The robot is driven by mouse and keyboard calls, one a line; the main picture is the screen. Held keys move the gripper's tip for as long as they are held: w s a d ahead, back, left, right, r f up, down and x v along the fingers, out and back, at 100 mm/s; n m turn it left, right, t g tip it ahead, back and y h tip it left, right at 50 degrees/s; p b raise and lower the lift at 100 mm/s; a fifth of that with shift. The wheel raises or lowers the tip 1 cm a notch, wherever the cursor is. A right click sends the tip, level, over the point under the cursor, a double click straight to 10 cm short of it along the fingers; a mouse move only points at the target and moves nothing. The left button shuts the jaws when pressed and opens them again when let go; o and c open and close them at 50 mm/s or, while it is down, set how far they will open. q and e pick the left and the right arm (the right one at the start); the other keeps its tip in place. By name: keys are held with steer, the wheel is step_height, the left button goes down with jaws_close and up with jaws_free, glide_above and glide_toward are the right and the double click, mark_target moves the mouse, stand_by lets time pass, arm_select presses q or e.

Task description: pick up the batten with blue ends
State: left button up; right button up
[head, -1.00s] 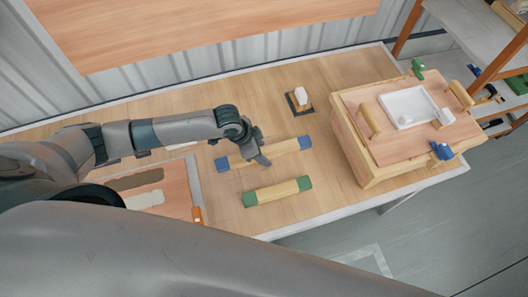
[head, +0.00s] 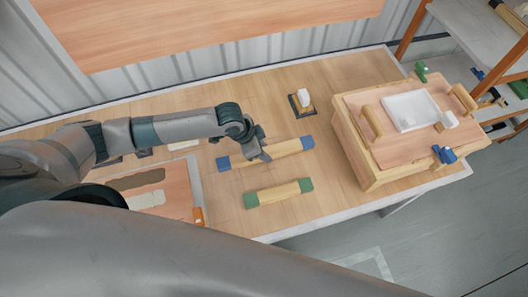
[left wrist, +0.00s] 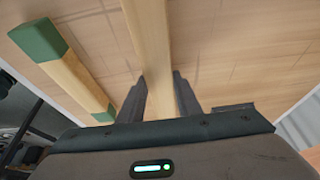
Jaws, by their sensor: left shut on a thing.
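The batten with blue ends (head: 287,148) lies on the wooden table in the head view, one blue end on each side of my left gripper (head: 262,156). My left gripper is shut on the middle of this batten. In the left wrist view the batten (left wrist: 153,45) runs between the two dark fingers (left wrist: 160,95); its blue ends are out of that view. I cannot tell whether the batten is raised off the table. My right gripper is not in view.
A batten with green ends (head: 278,193) lies just in front, and shows in the left wrist view (left wrist: 78,78). A wooden box (head: 365,150) with a white tray (head: 409,112) stands at right. A small block on a dark base (head: 301,103) stands behind. A framed board (head: 178,178) lies at left.

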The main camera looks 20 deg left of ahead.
arm_select(q)
step_height(320, 180, up, 9)
steer(key=shift+f+b, duration=0.1)
steer(key=shift+b, duration=0.7)
